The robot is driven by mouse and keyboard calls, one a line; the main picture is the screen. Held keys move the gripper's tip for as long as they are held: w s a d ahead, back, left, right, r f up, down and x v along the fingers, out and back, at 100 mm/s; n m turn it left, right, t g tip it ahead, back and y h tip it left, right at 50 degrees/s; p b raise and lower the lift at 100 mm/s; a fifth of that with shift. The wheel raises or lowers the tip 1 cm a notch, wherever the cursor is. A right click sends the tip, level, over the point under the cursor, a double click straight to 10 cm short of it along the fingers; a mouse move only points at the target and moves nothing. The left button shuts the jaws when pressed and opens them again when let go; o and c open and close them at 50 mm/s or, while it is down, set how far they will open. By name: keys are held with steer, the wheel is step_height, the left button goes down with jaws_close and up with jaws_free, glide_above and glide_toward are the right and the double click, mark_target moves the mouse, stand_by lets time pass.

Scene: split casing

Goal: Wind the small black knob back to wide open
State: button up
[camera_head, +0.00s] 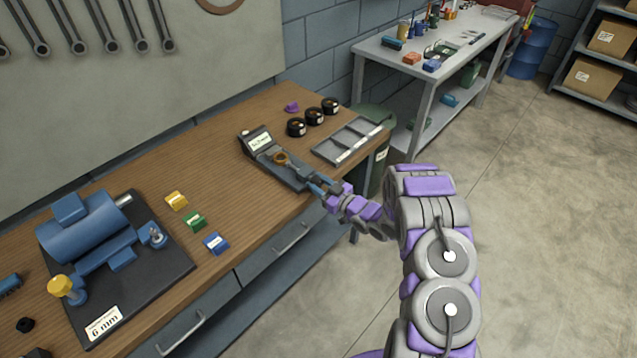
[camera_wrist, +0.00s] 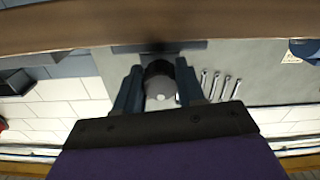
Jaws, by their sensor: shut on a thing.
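A grey device (camera_head: 286,174) with a tilted display (camera_head: 258,141) lies near the front edge of the wooden bench. A brass ring (camera_head: 280,158) sits in its middle. My gripper (camera_head: 317,186) reaches its front end from the right. In the wrist view, my gripper (camera_wrist: 160,75) is shut on the small black knob (camera_wrist: 160,82), with one blue finger on each side.
A divided grey tray (camera_head: 351,140) and several black rings (camera_head: 314,117) lie right of and behind the device. Yellow, green and blue blocks (camera_head: 195,221) lie left of it. A blue machine (camera_head: 95,240) on a black plate stands at left.

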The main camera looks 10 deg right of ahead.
steer(key=o, duration=1)
steer(key=shift+d, duration=0.1)
steer(key=p+v, duration=0.2)
steer(key=v, duration=1.5)
steer(key=shift+s+d, duration=0.1)
steer(key=shift+d, duration=0.05)
